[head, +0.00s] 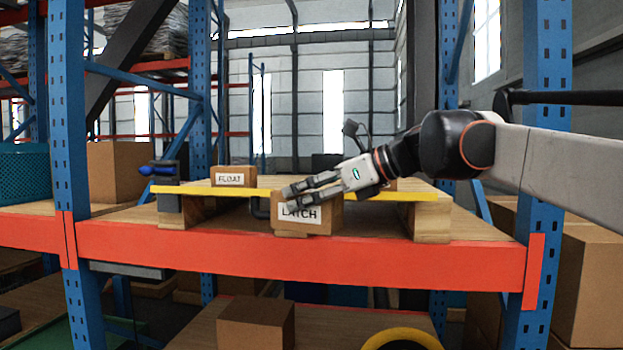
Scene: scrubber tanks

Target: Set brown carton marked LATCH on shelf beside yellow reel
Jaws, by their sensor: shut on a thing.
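The brown carton marked LATCH (310,221) is at the front of the upper shelf (350,242), before the yellow-edged raised board. My gripper (292,190) comes in from the right and is shut on the carton at its upper part, with the fingers across its top and label. I cannot tell whether the carton's underside touches the shelf. A yellow reel (402,336) shows only its curved upper rim on the lower shelf (195,335), at the bottom edge of the head view. The rest of it is cut off.
A carton marked FLOAT (233,176) stands on the raised board (190,190), which rests on wooden blocks (432,220). An orange beam (300,262) fronts the upper shelf. A plain brown carton (256,325) stands left of the reel, with some bare shelf between. Blue uprights (545,150) flank the bay.

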